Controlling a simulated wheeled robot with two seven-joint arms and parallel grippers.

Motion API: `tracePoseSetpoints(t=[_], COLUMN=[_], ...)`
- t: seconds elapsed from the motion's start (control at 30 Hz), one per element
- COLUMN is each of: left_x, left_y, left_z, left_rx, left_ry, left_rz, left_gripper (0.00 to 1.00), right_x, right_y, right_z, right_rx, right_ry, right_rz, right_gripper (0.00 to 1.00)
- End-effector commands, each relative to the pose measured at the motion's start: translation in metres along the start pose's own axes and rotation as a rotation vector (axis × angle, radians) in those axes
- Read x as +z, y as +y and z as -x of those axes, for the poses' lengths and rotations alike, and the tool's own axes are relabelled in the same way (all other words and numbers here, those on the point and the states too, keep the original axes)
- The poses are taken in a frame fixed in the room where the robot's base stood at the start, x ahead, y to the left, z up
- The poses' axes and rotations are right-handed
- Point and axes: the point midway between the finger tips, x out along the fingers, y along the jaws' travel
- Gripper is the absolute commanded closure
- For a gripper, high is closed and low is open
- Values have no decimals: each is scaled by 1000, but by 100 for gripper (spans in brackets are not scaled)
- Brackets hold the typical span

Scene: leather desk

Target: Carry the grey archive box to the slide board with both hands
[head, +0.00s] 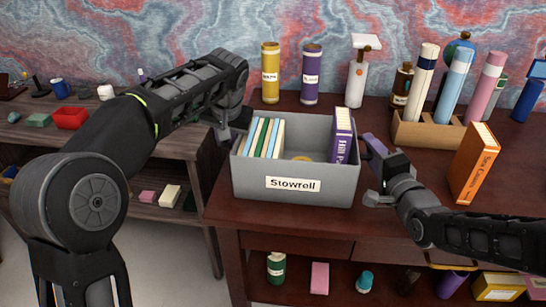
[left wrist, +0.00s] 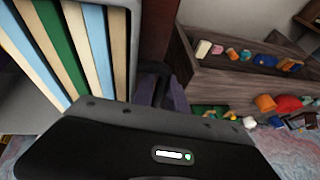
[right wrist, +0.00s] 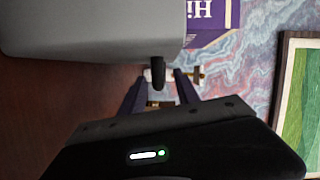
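I cannot identify a slide board.
An orange book (head: 474,163) and a wooden holder with tubes (head: 425,131) stand right of the box. Yellow (head: 270,73) and purple (head: 311,75) cylinders and a white bottle (head: 357,80) stand behind it. A lower wooden shelf (head: 165,145) with small items is at the left.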

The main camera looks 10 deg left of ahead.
Motion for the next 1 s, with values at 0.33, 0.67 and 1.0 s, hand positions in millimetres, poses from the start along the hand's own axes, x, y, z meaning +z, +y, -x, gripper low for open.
tracePoseSetpoints(t=[0.33,0.67,1.0], left_x=[0,0,0], left_y=[0,0,0], left_z=[-21,-20,-20], left_rx=[0,0,0], left_ry=[0,0,1], left_rz=[1,1,0], left_gripper=[82,94,100], right_x=[0,0,0], right_y=[0,0,0], right_z=[-14,-14,-13], right_rx=[0,-1,0], right_ry=[0,0,0], right_rz=[-1,-1,0], right_gripper=[62,74,100])
